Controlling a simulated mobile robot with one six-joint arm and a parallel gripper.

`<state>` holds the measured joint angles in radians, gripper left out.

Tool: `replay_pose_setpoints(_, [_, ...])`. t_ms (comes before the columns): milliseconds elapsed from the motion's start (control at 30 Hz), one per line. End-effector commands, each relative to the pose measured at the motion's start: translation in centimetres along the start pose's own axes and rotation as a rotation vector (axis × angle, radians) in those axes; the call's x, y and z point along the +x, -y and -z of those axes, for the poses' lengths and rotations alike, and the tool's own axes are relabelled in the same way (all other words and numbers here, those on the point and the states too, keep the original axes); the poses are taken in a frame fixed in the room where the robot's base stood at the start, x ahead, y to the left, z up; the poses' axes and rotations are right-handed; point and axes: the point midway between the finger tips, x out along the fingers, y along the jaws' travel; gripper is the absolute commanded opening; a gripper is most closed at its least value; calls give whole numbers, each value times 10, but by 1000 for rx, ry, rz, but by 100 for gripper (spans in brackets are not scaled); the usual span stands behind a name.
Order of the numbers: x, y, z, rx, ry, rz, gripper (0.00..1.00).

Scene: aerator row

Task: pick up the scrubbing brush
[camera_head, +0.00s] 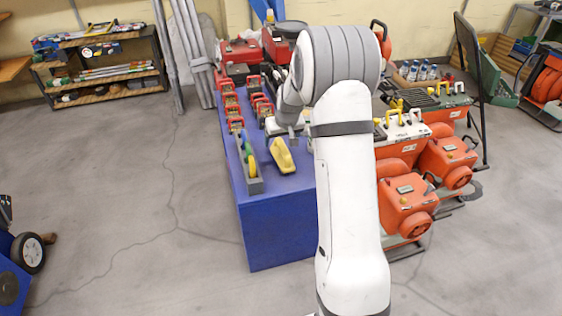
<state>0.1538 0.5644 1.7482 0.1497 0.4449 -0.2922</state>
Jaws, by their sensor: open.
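A yellow object that looks like the scrubbing brush (282,156) lies on the blue table (278,225), near its front end. It is small in the picture, and its bristles cannot be made out. My gripper (293,141) is above the table, just up and right of the yellow object in the picture. It is open, with nothing visible in it. I cannot tell how high it is above the object. My arm hides the right part of the table.
A narrow grey holder (255,186) with green and yellow things stands left of the brush. Several red-handled items (235,112) stand farther back. Orange machines (406,205) stand on the floor to the right. A shelf (105,70) is at the back left. The left floor is mostly clear.

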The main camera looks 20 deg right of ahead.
Motion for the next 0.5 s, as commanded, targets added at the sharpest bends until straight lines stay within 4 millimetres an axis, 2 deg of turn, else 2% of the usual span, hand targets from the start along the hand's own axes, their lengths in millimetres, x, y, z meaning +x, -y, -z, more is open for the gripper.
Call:
replay_pose_setpoints(100, [15,0,-1,0,0,0,80])
replay_pose_setpoints(333, [36,-3,-4,1,2,0,80])
replay_pose_setpoints(500, [62,-6,-8,0,1,1,80])
